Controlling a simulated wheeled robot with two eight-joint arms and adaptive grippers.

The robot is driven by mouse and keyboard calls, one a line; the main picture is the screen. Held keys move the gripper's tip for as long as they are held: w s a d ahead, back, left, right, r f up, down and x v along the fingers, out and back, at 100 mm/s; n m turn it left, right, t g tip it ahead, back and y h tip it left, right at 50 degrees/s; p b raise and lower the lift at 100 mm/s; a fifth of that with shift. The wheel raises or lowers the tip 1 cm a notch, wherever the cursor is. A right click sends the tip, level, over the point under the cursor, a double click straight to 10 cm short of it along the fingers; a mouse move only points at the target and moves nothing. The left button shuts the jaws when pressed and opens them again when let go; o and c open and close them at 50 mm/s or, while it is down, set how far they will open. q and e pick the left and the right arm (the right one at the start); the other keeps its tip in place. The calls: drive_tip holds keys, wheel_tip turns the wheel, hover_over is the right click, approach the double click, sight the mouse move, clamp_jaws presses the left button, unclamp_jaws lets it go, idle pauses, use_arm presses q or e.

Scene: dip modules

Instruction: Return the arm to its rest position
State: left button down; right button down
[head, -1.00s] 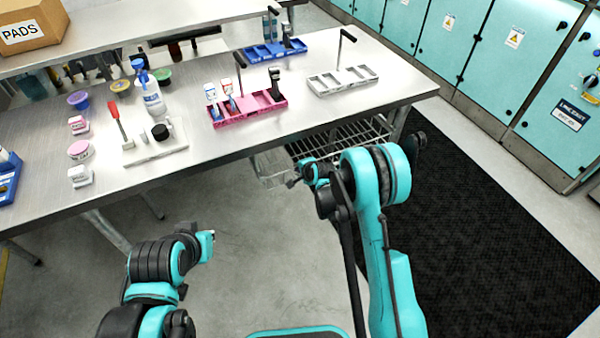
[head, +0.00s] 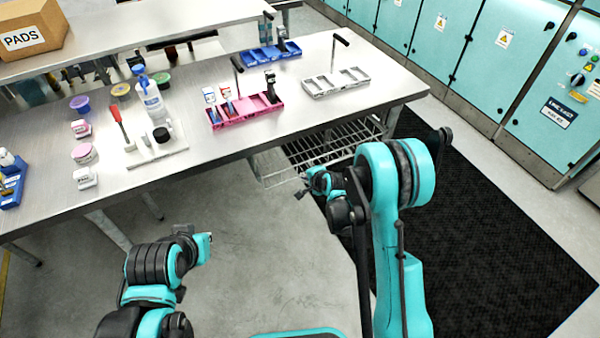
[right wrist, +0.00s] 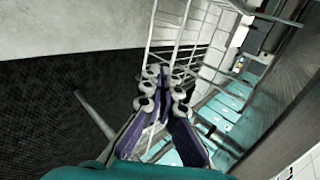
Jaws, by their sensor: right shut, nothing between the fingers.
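My right arm (head: 402,240) rises from the bottom of the head view and is bent, with its forearm pointing towards the table. My right gripper (head: 302,193) is small and dark there, in front of the table and below its top. In the right wrist view the right gripper (right wrist: 163,85) is shut, with its fingers together and nothing between them. A wire rack under the table shows beyond the fingers. My left arm (head: 160,265) is folded at the lower left of the head view. Its gripper cannot be made out.
The steel table (head: 300,120) carries a pink tray (head: 235,117), a grey tray (head: 318,88), a blue tray (head: 255,58), bottles and tubs. The wire rack (head: 270,178) is under it. A black mat (head: 490,250) lies at right. Floor before the table is clear.

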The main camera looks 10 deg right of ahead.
drive_tip(key=shift+v, duration=1.2)
drive_tip(key=s+d+r+n+h, duration=0.1)
drive_tip(key=s+d+r+n, duration=0.1)
drive_tip(key=s+r+n, duration=0.35)
drive_tip(key=s+d+r+n, duration=0.2)
drive_tip(key=s+r, duration=0.5)
drive_tip(key=r, duration=0.4)
drive_tip(key=s+d+r+n+g+h, duration=0.1)
drive_tip(key=s+d+n, duration=0.1)
drive_tip(key=s, duration=0.7)
drive_tip(key=s+d+r+n+h, duration=0.1)
drive_tip(key=s+n, duration=0.3)
drive_tip(key=s, duration=0.4)
drive_tip(key=shift+s+d+r+g, duration=0.4)
drive_tip(key=shift+d+r, duration=0.15)
drive_tip(key=shift+r, duration=0.1)
